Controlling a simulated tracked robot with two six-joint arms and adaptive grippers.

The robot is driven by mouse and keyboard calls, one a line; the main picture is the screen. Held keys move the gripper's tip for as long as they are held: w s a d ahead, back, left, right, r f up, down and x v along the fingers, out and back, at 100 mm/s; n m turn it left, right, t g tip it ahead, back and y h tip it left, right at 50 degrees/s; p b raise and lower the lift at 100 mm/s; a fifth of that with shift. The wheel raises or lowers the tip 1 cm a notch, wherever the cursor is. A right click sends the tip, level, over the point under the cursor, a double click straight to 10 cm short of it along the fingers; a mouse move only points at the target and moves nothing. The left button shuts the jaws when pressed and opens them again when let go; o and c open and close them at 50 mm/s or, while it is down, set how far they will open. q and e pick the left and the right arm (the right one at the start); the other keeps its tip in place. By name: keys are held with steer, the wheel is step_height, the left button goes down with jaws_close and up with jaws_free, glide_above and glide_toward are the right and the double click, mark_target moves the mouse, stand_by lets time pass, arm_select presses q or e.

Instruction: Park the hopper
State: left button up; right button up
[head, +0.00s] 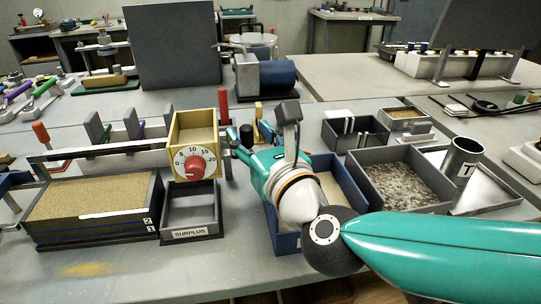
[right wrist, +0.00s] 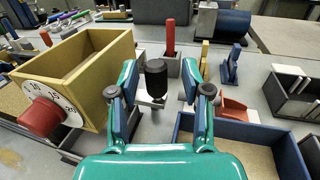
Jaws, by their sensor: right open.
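The hopper (head: 194,142) is a yellow open-topped box with a red knob and a white dial marked 0 to 20. It sits at the right part of a long rail (head: 105,150), above the tray labelled SURPLUS (head: 190,211). In the right wrist view the hopper (right wrist: 80,70) is left of my right gripper (right wrist: 160,82). A black upright handle (right wrist: 156,78) on a pale bracket stands between the open fingers, with gaps on both sides. In the head view my right gripper (head: 246,138) is just right of the hopper. My left gripper is not in view.
A sand-filled tank (head: 95,230) stands at the left under the rail. A blue sand tray (head: 330,170) lies under my right arm. A grey gravel tray (head: 395,150) and a metal cup (head: 462,157) are further right. A red upright handle (right wrist: 170,40) stands behind the fingers.

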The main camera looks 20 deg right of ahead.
steer(key=s, duration=1.1)
steer(key=shift+d, duration=0.4)
steer(key=shift+f, duration=0.1)
